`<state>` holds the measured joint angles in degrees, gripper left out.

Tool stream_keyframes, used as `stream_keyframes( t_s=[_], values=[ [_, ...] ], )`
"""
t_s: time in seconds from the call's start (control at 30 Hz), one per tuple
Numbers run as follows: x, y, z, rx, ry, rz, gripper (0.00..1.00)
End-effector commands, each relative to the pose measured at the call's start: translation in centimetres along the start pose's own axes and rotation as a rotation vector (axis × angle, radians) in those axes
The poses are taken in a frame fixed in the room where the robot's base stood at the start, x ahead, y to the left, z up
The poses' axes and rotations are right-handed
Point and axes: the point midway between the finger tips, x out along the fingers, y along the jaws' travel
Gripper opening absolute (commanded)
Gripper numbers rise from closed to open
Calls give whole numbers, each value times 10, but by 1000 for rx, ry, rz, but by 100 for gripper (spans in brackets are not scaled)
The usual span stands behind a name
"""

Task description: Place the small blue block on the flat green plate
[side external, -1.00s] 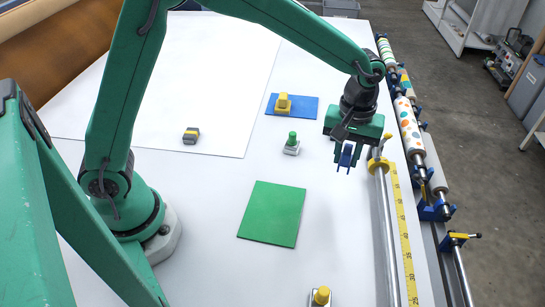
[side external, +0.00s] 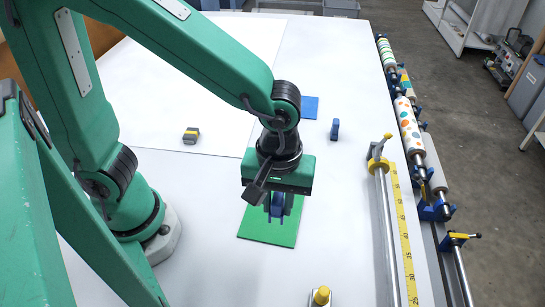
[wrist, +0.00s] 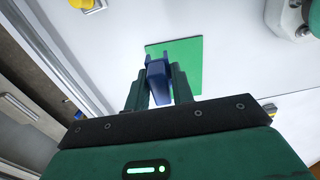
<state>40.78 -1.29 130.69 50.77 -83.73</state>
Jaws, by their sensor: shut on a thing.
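The flat green plate (side external: 258,228) lies on the white table and shows in the wrist view (wrist: 188,53). My gripper (side external: 280,212) is over the plate, pointing down. In the wrist view, my gripper (wrist: 159,78) is shut on a small blue block (wrist: 157,72) between its dark green fingers. The block covers part of the plate there. In the side view it shows only partly between the fingers, and I cannot tell whether it touches the plate.
Another blue piece (side external: 335,129) stands on the table near a blue mat (side external: 310,105). A grey and yellow block (side external: 191,136) is at left. A yellow-topped piece (side external: 321,296) is at the front. A metal rail (side external: 388,230) and yellow ruler (side external: 404,240) run along the right.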

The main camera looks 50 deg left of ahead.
Motion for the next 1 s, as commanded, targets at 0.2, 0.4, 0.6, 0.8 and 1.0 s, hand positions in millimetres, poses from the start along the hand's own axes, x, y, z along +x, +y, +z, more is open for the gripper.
stream_keyframes(
  t_s=[0.2, 0.4, 0.6, 0.8, 1.0],
  values=[
    [4, -29, 19, -25, 0, 1, 2],
    [6, -38, 24, -36, 0, -1, 2],
    [7, -38, 22, -38, 0, -1, 2],
    [15, -36, 9, -41, 0, -2, 2],
    [29, -34, -15, -42, -1, -3, 2]
  ],
)
